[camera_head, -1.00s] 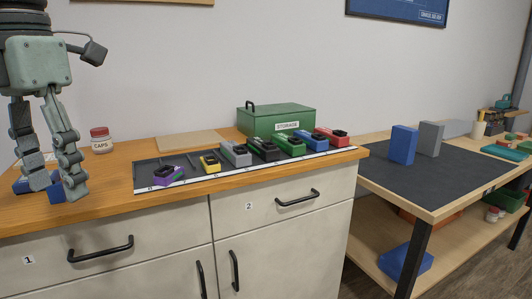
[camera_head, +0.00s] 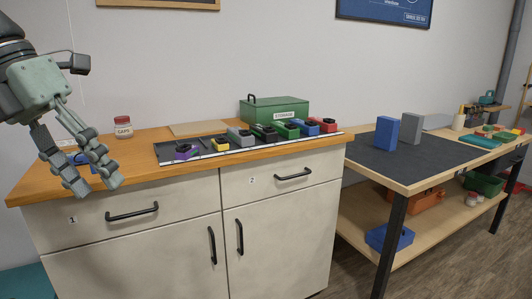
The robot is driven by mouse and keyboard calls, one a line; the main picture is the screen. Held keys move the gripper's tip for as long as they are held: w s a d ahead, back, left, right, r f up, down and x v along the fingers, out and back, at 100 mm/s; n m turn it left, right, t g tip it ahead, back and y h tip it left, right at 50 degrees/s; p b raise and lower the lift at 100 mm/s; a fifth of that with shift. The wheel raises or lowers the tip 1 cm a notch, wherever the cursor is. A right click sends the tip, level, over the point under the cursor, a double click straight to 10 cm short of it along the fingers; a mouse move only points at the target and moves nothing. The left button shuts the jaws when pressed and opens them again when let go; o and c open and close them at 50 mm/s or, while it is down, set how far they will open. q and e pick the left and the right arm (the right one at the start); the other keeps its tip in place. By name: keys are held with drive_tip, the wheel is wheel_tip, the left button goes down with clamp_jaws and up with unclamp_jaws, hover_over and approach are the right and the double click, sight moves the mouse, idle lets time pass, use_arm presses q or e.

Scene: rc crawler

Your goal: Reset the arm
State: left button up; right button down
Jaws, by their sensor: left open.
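My left gripper (camera_head: 100,187) hangs at the left of the view, tilted, with its fingers spread open and nothing between them. Its fingertips show in front of the wooden counter's (camera_head: 40,188) front edge, above drawer 1. A blue object (camera_head: 82,158) lies on the counter behind the fingers and is partly hidden by them. My right gripper is not in view.
A caps jar (camera_head: 123,128) and green storage box (camera_head: 274,111) stand behind. A workbench with blue block (camera_head: 386,133) is at right.

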use_arm(q)
drive_tip(key=w+a+f+n+t+h, duration=0.2)
drive_tip(key=w+n+t+h, duration=0.4)
drive_tip(key=w, duration=0.4)
drive_tip(key=w+a+f+n+t, duration=0.6)
drive_tip(key=a+t, duration=0.1)
drive_tip(key=a, duration=0.1)
drive_tip(key=a+f+n+t+y, duration=0.1)
drive_tip(key=a+f+n+y, duration=0.3)
drive_tip(key=f, duration=0.3)
drive_tip(key=s+a+f+n+y, duration=0.1)
drive_tip(key=a+f+n+y, duration=0.25)
drive_tip(key=f+n, duration=0.2)
drive_tip(key=a+f+n+t+y, duration=0.1)
drive_tip(key=a+f+n+y, duration=0.25)
drive_tip(key=f, duration=0.45)
drive_tip(key=s+d+f+n+g+y, duration=0.1)
drive_tip(key=s+f+n+g+y, duration=0.25)
drive_tip(key=f, duration=0.75)
drive_tip(key=s+d+f+n+g+h, duration=0.1)
drive_tip(key=s+f+n+g, duration=0.25)
drive_tip(key=s+f, duration=0.55)
drive_tip(key=s+d+f+n+g+h, duration=0.1)
drive_tip(key=s+d+f+n+g, duration=0.3)
drive_tip(key=s+d+f, duration=1.1)
wheel_tip(320, 180, down, 4)
drive_tip(key=shift+s+d+r+g+h, duration=0.1)
drive_tip(key=shift+s+d+g+h, duration=0.25)
drive_tip(key=shift+d+g, duration=0.85)
